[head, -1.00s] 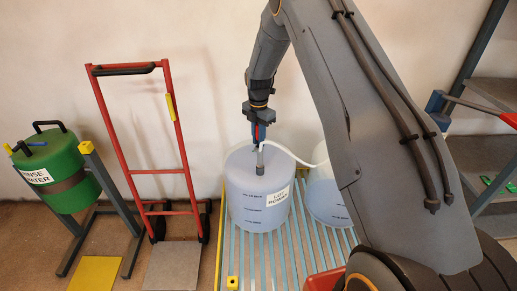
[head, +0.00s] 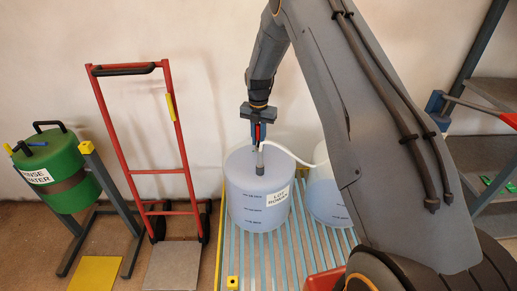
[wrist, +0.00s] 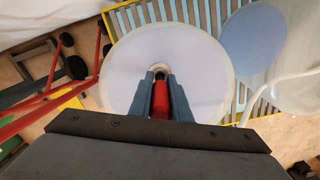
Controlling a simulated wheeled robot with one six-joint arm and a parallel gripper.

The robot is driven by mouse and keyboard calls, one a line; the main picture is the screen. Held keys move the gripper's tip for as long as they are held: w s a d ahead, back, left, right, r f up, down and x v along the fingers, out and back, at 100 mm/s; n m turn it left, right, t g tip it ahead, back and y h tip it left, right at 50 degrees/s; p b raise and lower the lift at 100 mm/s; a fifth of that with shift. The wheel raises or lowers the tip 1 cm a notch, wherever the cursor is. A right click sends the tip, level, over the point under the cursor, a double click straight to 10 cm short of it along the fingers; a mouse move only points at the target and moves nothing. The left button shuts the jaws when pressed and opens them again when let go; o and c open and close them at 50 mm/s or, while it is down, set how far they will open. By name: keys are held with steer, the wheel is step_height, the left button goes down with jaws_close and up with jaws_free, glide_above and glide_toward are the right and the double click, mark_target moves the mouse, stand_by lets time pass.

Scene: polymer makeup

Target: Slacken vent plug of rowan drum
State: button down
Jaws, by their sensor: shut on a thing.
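The rowan drum (head: 244,208) is a translucent pale tub labelled LOT ROWAN, upright on a slatted platform. Its round pale lid fills the middle of the wrist view (wrist: 125,75). My gripper (head: 258,143) points down above the lid's middle. Its two blue-grey fingers are shut on a red upright piece (wrist: 160,98), which I take to be the vent plug. The red also shows between the fingers in the head view (head: 258,131). A grey fitting (head: 260,157) stands just below on the lid. The plug's lower end is hidden.
A second pale drum (head: 325,203) stands close on the right, with a white hose (head: 292,154) curving between the drums. A red hand truck (head: 128,171) and a green drum on a stand (head: 65,181) are left. Grey shelving (head: 490,150) is at right.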

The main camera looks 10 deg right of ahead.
steer(key=shift+s+f, duration=0.15)
steer(key=shift+f, duration=0.05)
steer(key=shift+n, duration=1.5)
steer(key=shift+n, duration=0.6)
steer(key=c, duration=1.6)
jaws_free()
steer(key=shift+o, duration=0.2)
steer(key=shift+r, duration=0.15)
steer(key=shift+r+b, duration=0.3)
steer(key=shift+r, duration=3.5)
